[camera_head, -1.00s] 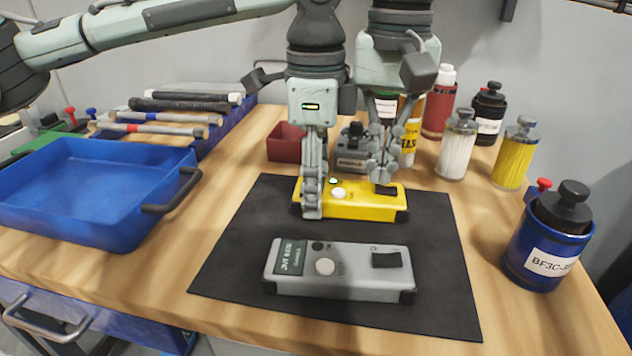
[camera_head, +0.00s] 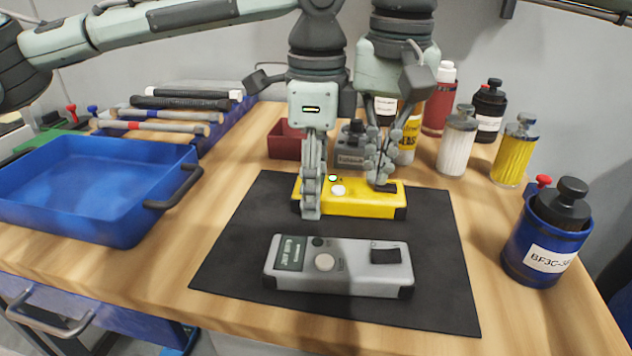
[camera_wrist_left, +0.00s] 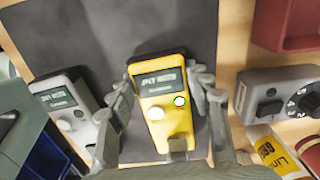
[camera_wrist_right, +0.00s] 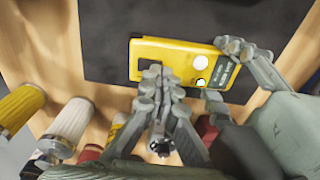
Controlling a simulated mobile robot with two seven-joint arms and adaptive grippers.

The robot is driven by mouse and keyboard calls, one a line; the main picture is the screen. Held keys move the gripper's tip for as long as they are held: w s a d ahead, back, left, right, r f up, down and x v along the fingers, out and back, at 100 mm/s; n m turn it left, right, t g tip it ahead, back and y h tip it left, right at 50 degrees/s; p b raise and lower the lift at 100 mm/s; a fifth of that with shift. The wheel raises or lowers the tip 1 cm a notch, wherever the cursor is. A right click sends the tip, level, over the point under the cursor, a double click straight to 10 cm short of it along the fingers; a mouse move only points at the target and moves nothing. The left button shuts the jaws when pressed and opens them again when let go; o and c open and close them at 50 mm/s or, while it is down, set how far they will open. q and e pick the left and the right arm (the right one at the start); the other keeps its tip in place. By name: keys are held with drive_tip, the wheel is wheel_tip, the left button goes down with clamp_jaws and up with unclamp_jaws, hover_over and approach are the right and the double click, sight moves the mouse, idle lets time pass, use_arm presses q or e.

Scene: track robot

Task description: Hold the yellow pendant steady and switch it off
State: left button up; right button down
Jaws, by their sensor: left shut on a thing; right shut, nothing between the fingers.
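The yellow pendant (camera_head: 360,203) lies on the black mat (camera_head: 235,235). It has a dark display, a white knob (camera_wrist_left: 155,113), a small round indicator (camera_wrist_left: 180,101) and a black rocker switch at its right end. My left gripper (camera_head: 312,200) is shut across the pendant's left part, with a finger on either side in the left wrist view. My right gripper (camera_head: 383,186) is shut and empty, its fingertips down at the rocker switch and mostly hiding it. The right wrist view shows these fingertips (camera_wrist_right: 155,75) at the rocker end; contact is hard to confirm.
A grey pendant (camera_head: 340,280) lies in front on the mat. Behind stand a grey box with a knob (camera_head: 350,155) and a red bin (camera_head: 285,140). Several bottles stand at the right, including a blue one (camera_head: 535,265). A blue tray (camera_head: 100,225) is at the left.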

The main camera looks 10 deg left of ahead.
sight(380, 191)
drive_tip(key=shift+s+d+f+h, duration=0.1)
drive_tip(key=shift+s+f, duration=0.05)
drive_tip(key=shift+f, duration=0.5)
drive_tip(key=shift+s+d+f+h, duration=0.1)
drive_tip(key=shift+s+f, duration=0.05)
drive_tip(key=shift+f, duration=0.45)
drive_tip(key=shift+s+d+f+h, duration=0.1)
drive_tip(key=shift+s+f, duration=0.05)
drive_tip(key=shift+f, duration=0.5)
drive_tip(key=shift+g, duration=0.3)
drive_tip(key=shift+w+a+r, duration=0.1)
drive_tip(key=shift+r, duration=1.3)
drive_tip(key=shift+w+a+r, duration=0.1)
drive_tip(key=shift+r, duration=1.7)
